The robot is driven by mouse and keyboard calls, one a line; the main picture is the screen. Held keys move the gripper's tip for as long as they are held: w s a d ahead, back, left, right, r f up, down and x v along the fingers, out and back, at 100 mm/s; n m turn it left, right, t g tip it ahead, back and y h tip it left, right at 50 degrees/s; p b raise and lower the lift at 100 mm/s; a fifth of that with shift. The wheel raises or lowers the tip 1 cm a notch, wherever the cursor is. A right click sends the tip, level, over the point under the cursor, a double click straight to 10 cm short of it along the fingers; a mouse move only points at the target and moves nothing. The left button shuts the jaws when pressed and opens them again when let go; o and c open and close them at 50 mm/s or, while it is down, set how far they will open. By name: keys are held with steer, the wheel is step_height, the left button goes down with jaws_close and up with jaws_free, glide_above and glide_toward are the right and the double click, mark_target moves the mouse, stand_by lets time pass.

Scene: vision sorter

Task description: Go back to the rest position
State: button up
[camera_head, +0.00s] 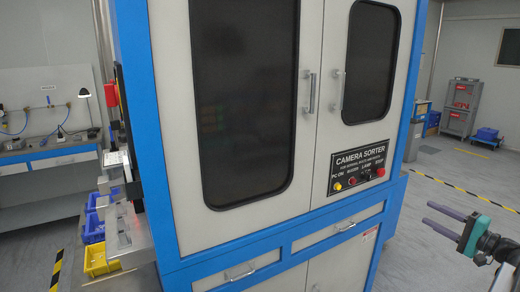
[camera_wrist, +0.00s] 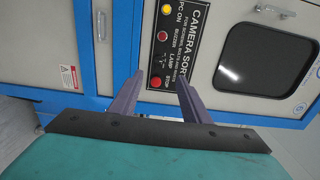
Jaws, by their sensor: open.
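My gripper (camera_head: 436,219) is at the lower right of the head view, in front of the right side of the camera sorter cabinet (camera_head: 225,238). Its two purple-grey fingers are apart with nothing between them. In the wrist view my gripper (camera_wrist: 157,88) points at the sorter's black control panel (camera_wrist: 172,45), and the fingers are apart there too. The panel also shows in the head view (camera_head: 358,164), with a yellow and a red button. The gap between fingertips and panel cannot be judged exactly, but in the head view they look clear of the cabinet.
The sorter has dark door windows, vertical handles and low drawers with handles (camera_head: 240,272). Yellow (camera_head: 95,260) and blue bins stand at its left side. A workbench (camera_head: 50,160) is at the far left. Grey boxes (camera_head: 460,105) stand back right. Floor at the right is open.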

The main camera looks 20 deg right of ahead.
steer(key=w+a+f+n+g+y, duration=0.1)
steer(key=w+a+f+g, duration=0.3)
steer(key=a+f, duration=0.55)
steer(key=w+a+f+n+g+y, duration=0.15)
steer(key=w+a+f, duration=0.35)
steer(key=a+f, duration=0.5)
steer(key=a+f+n+g, duration=0.2)
steer(key=a+f+g, duration=0.4)
steer(key=a+f, duration=1.15)
steer(key=s+a+f+n+g, duration=0.4)
steer(key=s+a+f+g, duration=0.2)
steer(key=s+a+f, duration=0.75)
steer(key=s+a+f+n+g+h, duration=0.2)
steer(key=s+f, duration=0.3)
steer(key=s, duration=0.4)
steer(key=s+a+f+n+g+h, duration=0.3)
steer(key=s+a+f+n+h, duration=0.1)
steer(key=s, duration=0.5)
steer(key=shift+s+a+f+n+h, duration=0.35)
steer(key=shift+a+f+h, duration=0.25)
steer(key=shift+a, duration=0.2)
